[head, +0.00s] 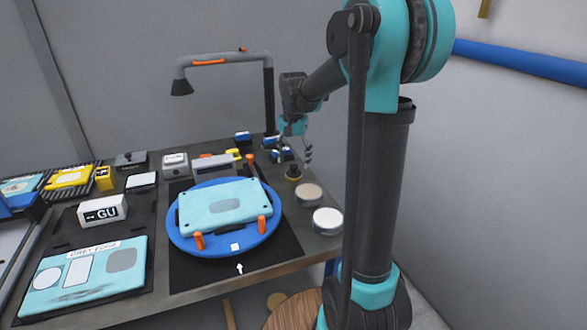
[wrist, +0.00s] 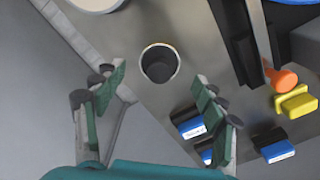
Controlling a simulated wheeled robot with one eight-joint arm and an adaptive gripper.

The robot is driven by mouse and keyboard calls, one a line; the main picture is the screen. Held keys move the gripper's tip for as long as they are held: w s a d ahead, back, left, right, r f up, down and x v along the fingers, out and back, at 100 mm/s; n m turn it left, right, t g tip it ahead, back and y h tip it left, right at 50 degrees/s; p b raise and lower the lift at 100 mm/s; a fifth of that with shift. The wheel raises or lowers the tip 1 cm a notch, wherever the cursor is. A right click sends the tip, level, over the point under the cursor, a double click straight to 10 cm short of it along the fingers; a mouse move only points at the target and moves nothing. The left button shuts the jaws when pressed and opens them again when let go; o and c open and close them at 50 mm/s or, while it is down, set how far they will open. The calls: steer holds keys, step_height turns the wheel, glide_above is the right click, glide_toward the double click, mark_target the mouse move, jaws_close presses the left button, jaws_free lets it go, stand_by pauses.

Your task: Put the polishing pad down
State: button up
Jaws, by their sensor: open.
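My gripper (head: 295,143) is over the back right of the bench. In the wrist view my gripper (wrist: 160,80) is open, its fingers wide apart with nothing held between them. Small blue-and-black blocks with white labels lie below; one (wrist: 188,122) is beside the right finger, a second (wrist: 207,154) is partly hidden behind that finger, and a third (wrist: 274,150) lies farther right. They also show at the back of the bench in the head view (head: 282,155). I cannot tell for sure which of them is the polishing pad.
A round dark cup (wrist: 160,63) stands ahead between the fingers, near the bench edge. Two round tins (head: 308,194) (head: 327,221) line the right edge. A blue turntable (head: 185,238) carries a light-blue panel (head: 223,205). A lamp (head: 268,95) rises behind. A yellow block (wrist: 297,102) lies right.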

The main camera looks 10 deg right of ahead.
mark_target(294, 166)
step_height(294, 166, up, 8)
steer(key=shift+f, duration=0.1)
stand_by(0.4)
